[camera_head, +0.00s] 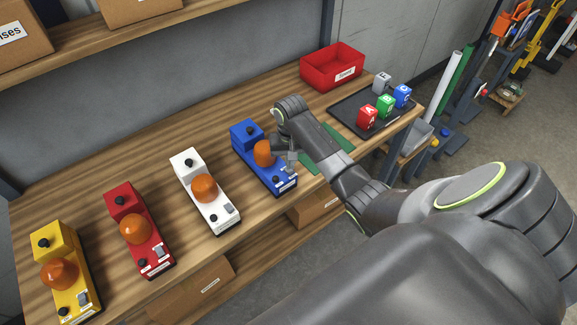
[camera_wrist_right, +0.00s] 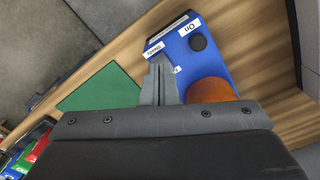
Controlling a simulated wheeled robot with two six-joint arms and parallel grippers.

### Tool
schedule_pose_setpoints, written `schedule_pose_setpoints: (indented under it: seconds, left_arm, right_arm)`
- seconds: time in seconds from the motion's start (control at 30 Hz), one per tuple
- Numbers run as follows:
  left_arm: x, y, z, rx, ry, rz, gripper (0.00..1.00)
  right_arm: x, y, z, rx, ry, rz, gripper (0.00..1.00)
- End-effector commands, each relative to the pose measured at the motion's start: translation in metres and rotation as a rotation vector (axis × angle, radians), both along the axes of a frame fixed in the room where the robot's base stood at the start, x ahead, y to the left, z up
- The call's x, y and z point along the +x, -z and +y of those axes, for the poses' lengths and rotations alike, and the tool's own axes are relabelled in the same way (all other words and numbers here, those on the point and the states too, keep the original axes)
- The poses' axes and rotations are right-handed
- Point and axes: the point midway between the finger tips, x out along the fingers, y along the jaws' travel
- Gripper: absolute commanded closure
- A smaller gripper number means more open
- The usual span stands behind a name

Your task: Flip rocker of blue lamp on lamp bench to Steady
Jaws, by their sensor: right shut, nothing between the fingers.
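The blue lamp (camera_head: 247,136) stands on the wooden lamp bench (camera_head: 112,180), with an orange dome (camera_head: 264,153) and black knobs. My right gripper (camera_head: 286,160) is shut and empty, low over the lamp's front end beside the dome. In the right wrist view the shut fingers (camera_wrist_right: 158,78) point at the blue housing (camera_wrist_right: 203,62), close to the small white label at its edge. A white "On" label (camera_wrist_right: 189,27) and a black knob (camera_wrist_right: 198,42) show beside them. The rocker is hidden by the fingers, so its position and any contact cannot be told. My left gripper is out of view.
White (camera_head: 186,165), red (camera_head: 122,199) and yellow (camera_head: 50,240) lamps stand in a row to the left. A red bin (camera_head: 330,66) and a black tray (camera_head: 343,112) with coloured blocks are at the right. A green mat (camera_wrist_right: 103,88) lies beside the blue lamp.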

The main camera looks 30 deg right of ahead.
Motion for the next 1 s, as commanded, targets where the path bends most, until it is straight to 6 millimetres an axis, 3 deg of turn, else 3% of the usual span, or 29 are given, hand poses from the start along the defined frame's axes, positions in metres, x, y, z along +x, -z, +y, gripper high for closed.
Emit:
schedule_pose_setpoints:
  seconds: [1.0]
  left_arm:
    - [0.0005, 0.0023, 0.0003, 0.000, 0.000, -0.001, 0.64]
  right_arm:
    - [0.0000, 0.0059, -0.0001, 0.000, 0.000, 0.000, 1.00]
